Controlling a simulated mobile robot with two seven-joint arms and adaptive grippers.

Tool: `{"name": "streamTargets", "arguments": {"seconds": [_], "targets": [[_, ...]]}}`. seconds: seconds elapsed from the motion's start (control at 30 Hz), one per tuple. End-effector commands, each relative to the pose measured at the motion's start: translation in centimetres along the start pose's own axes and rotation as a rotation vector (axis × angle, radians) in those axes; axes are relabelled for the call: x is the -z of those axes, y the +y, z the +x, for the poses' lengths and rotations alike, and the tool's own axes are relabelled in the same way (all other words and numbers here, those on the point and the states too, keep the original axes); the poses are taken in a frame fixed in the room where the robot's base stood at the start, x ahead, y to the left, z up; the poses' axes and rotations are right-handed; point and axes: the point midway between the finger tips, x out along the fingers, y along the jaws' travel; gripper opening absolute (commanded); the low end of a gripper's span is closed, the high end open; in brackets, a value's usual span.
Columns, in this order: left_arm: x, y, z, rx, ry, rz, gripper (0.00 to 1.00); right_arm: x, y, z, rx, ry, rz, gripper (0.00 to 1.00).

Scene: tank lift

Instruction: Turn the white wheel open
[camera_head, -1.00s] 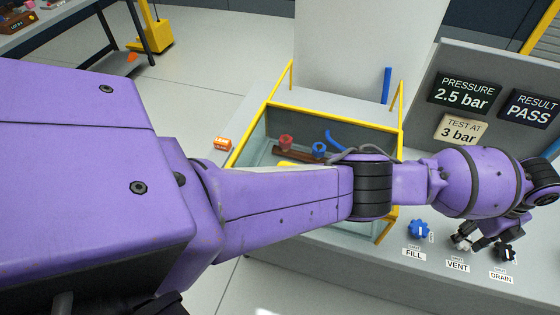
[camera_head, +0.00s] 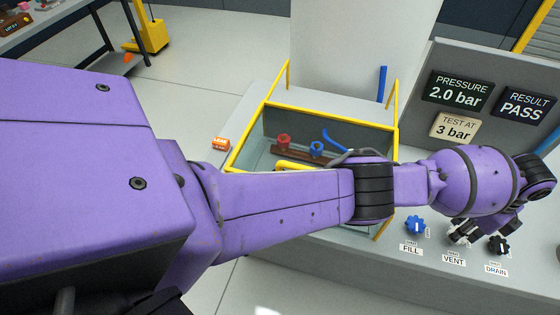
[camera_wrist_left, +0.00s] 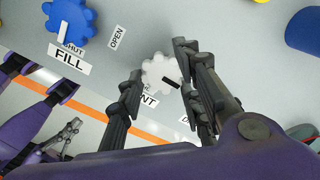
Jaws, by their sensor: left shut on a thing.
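The white wheel (camera_wrist_left: 158,70) sits above the VENT label (camera_head: 453,259) on the grey panel. In the left wrist view it is lobed and bears a dark pointer mark toward its lower right. My left gripper (camera_head: 465,232) reaches down over it. In the left wrist view the fingers of my left gripper (camera_wrist_left: 160,66) are shut on the wheel from both sides. In the head view the gripper mostly hides the wheel. A grey part that looks like my right gripper (camera_wrist_left: 68,133) shows small in the left wrist view; its jaws are unclear.
A blue wheel (camera_head: 415,225) at FILL and a black wheel (camera_head: 499,244) at DRAIN flank the white one closely. The pressure display (camera_head: 458,90) reads 2.0 bar and the result display (camera_head: 527,102) PASS. A yellow-framed tank (camera_head: 330,112) lies behind my left arm.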

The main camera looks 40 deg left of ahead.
Motion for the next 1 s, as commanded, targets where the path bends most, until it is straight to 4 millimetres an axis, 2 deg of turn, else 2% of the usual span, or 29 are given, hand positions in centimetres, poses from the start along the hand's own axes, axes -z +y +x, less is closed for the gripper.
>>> {"name": "streamTargets", "arguments": {"seconds": [0.03,0.07,0.17,0.43,0.57,0.67,1.0], "targets": [[-0.2,0.5,0.5,-0.018,-0.004,-0.005,0.07,0.0,0.0,0.0,0.0,0.0,0.001,0.0],[-0.2,0.5,0.5,-0.018,-0.004,-0.005,0.35,0.1,0.0,0.0,0.0,0.001,0.002,0.0],[-0.2,0.4,0.4,-0.016,-0.004,-0.004,0.47,0.2,0.0,0.0,-0.001,0.004,0.002,0.0],[-0.1,0.2,0.2,-0.009,-0.001,0.0,0.47,0.0,0.3,-0.1,-0.003,0.002,-0.004,0.0],[0.0,0.1,-0.7,-0.006,-0.001,0.001,0.47,-0.1,0.3,-0.1,-0.003,0.0,-0.005,0.0],[-0.1,0.1,-2.3,-0.004,-0.002,0.001,0.47,0.0,0.2,-0.1,-0.002,0.001,-0.005,0.0],[-0.1,0.1,-9.4,-0.004,-0.002,-0.001,0.47,0.1,0.1,0.0,-0.001,0.002,-0.004,0.0]]}}
